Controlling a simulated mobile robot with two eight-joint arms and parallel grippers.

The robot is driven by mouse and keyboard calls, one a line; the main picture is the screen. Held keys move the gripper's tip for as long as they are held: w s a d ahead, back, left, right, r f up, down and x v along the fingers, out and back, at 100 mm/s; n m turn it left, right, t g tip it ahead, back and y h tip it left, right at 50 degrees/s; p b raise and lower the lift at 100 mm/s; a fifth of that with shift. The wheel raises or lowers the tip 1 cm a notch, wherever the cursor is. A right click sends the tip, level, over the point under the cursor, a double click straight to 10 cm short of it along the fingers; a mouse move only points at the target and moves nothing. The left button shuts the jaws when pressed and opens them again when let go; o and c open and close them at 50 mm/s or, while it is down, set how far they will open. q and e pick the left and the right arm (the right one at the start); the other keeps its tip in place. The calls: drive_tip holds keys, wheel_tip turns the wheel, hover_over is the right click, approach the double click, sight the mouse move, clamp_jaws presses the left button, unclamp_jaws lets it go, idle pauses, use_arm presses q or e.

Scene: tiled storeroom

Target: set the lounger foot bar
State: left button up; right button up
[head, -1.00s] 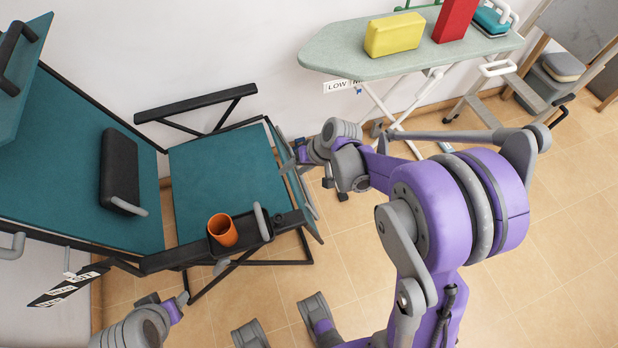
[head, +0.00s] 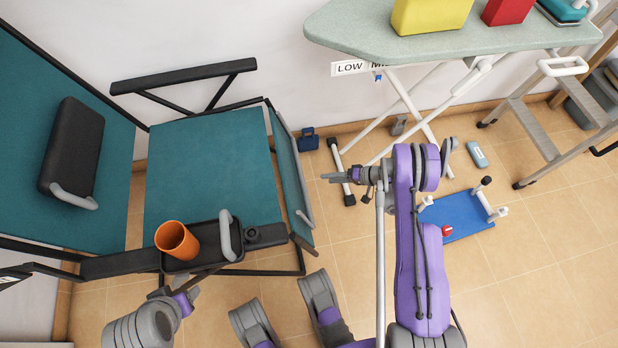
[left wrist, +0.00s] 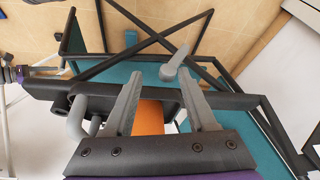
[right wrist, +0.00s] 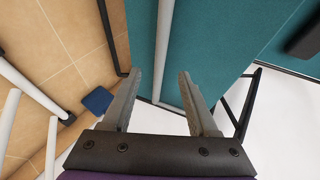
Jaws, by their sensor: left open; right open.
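The lounger has a teal seat (head: 210,170) and a teal foot panel (head: 287,170) hanging down at its right end. A grey foot bar (head: 306,200) runs along the panel's outer side. My right gripper (head: 328,178) is open and empty just right of it, fingers pointing left. In the right wrist view the bar (right wrist: 164,45) shows between the open fingers, in front of the teal panel; I cannot tell how far beyond them. My left gripper (left wrist: 163,78) is open beside the armrest tray (head: 205,262), with a grey lever (left wrist: 174,62) beyond its fingertips.
An orange cup (head: 177,240) stands in the tray. An ironing board (head: 450,38) with yellow and red blocks stands at the back; its legs reach the floor near my right gripper. A step ladder (head: 540,125) is at right.

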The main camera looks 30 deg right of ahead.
drive_tip(key=b+x, duration=0.2)
drive_tip(key=x, duration=0.8)
drive_tip(key=shift+a, duration=0.25)
drive_tip(key=shift+w, duration=0.1)
clamp_jaws()
drive_tip(key=shift+f, duration=0.1)
idle(0.8)
